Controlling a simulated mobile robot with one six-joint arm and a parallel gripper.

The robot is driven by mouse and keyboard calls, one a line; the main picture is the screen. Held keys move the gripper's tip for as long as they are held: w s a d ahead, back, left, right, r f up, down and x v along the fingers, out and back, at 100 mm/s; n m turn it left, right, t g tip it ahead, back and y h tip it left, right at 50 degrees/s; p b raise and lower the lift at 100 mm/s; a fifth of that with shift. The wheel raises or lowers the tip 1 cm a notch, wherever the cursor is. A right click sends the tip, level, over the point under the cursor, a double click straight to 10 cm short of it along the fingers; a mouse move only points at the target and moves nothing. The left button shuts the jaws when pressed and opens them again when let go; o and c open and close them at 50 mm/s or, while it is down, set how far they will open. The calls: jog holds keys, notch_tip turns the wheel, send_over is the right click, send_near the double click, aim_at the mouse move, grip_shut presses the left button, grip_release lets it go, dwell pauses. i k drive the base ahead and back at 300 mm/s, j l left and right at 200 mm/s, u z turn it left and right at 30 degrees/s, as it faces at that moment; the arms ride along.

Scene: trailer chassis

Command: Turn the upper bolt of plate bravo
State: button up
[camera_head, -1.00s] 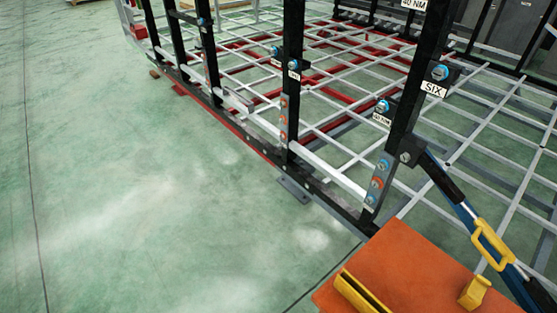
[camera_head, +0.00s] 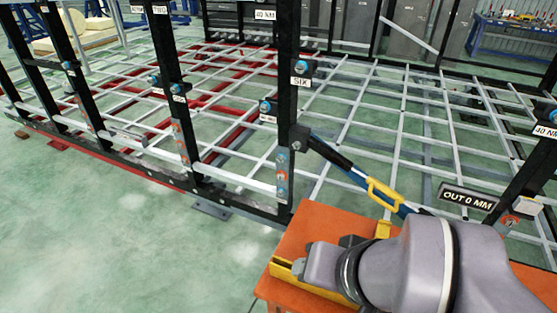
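Black upright posts of the chassis carry bolts with blue heads and small grey plates with orange-marked bolts. One plate (camera_head: 282,175) is low on the nearest post, its bolts one above another. Another plate (camera_head: 181,143) is on the post to its left. A third plate (camera_head: 508,222) shows low on the right post, partly covered by an orange part. I can read no "bravo" label, so I cannot tell which plate is bravo. My grey arm (camera_head: 415,265) reaches in at the lower right, apart from the plates. My gripper is not visible.
An orange table (camera_head: 312,222) stands in front of the nearest post, with a yellow holder (camera_head: 287,270) partly behind my arm. A blue and black strut (camera_head: 345,170) with a yellow handle slopes from that post toward the "OUT 0 MM" sign (camera_head: 468,199). Green floor at left is clear.

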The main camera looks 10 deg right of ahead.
aim_at(281, 158)
jog(key=i+j+z, duration=0.1)
jog(key=j, duration=0.3)
jog(key=i+j, duration=0.2)
jog(key=j, duration=0.2)
jog(key=i+j+z, duration=0.15)
jog(key=j, duration=0.2)
jog(key=i+j, duration=0.1)
jog(key=j, duration=0.35)
jog(key=i+j+z, duration=0.15)
jog(key=j, duration=0.25)
jog(key=i+j, duration=0.1)
jog(key=j, duration=0.3)
jog(key=i+j+z, duration=0.1)
jog(key=i, duration=0.25)
jog(key=i+j+z, duration=0.1)
jog(key=i+j, duration=0.2)
